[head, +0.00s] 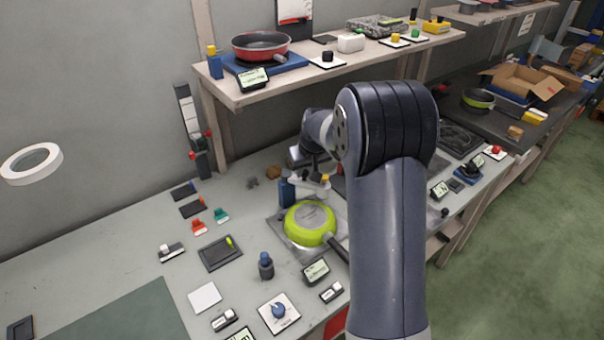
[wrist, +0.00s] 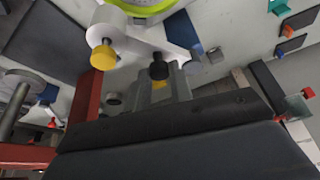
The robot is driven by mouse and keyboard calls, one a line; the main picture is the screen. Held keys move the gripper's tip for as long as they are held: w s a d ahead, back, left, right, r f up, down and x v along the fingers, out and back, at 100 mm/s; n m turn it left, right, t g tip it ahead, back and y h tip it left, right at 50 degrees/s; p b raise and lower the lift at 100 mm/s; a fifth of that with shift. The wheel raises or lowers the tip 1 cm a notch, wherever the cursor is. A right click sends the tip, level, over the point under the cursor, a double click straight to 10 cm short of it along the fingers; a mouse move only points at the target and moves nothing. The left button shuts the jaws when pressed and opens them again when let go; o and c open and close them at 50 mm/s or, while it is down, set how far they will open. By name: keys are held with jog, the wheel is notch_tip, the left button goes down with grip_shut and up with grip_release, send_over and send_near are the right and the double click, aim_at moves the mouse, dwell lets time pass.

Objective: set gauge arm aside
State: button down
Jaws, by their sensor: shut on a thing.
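The gauge arm (wrist: 140,31) is a white bar under the rim of the lime green pan in the wrist view. A yellow knob (wrist: 103,55) and a black knob (wrist: 159,67) stand on it. My gripper (wrist: 161,82) is shut on the gauge arm at the black knob; the fingertips are partly hidden. In the head view the lime green pan (head: 310,222) lies bottom up on a grey plate. A blue post (head: 287,190) and a yellow-topped part (head: 325,181) stand just behind it. My arm hides much of the gripper there.
A shelf (head: 340,67) with a red pan (head: 261,45) runs above the bench's back. A height gauge (head: 192,125) stands by the wall. Small clips, a black tray (head: 220,253) and a dial (head: 279,311) lie left and in front. Clear bench lies at left.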

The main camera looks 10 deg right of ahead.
jog(key=shift+w+d+n+g+y+b, duration=0.3)
jog(key=shift+w+n+y, duration=0.4)
jog(key=shift+n, duration=0.95)
jog(key=shift+w+d+n+g+y+b, duration=0.3)
jog(key=shift+w+n, duration=0.75)
jog(key=shift+n, duration=0.55)
jog(key=shift+w+d+n+g+y+b, duration=0.3)
jog(key=shift+w+n+y, duration=0.45)
jog(key=shift+n, duration=0.9)
jog(key=shift+w+a, duration=0.1)
jog(key=shift+w, duration=0.05)
jog(key=c, duration=1.3)
grip_release()
jog(key=shift+o, duration=0.2)
jog(key=v, duration=1)
jog(key=shift+r+b, duration=0.45)
